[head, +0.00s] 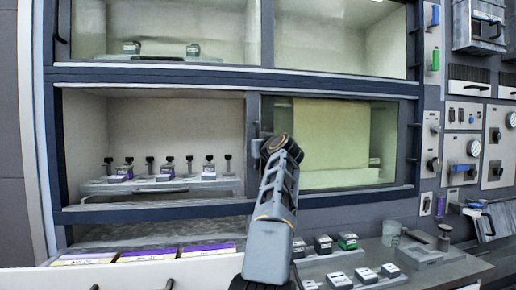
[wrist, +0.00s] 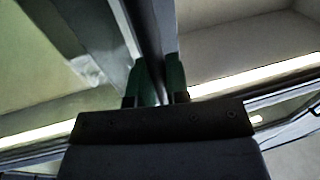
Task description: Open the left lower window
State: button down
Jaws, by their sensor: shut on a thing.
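The left lower opening of the cabinet shows clear to its inside in the head view. The left lower window (head: 285,116) appears slid to the right, over the right lower pane, which looks greenish yellow. Its upright left edge stands near the middle of the lower row. My arm reaches up to that edge and hides part of it. In the wrist view my gripper (wrist: 158,78) has its green fingers on both sides of a dark upright bar (wrist: 150,35), shut on it. This seems to be the window's handle; the arm hides the grip in the head view.
Several small dark-capped bottles (head: 169,166) stand on a tray in the left lower compartment. Purple-and-white boxes (head: 150,254) lie below it. Small boxes (head: 323,243) and a beaker (head: 391,232) are on the bench at the lower right. Gauges and valves (head: 474,148) line the right wall.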

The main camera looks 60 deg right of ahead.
jog(key=shift+r, duration=0.2)
jog(key=c, duration=1.1)
grip_release()
jog(key=shift+f, duration=0.15)
jog(key=b+v, duration=0.5)
jog(key=v, duration=0.8)
jog(key=shift+s+a, duration=0.2)
jog(key=shift+s, duration=0.1)
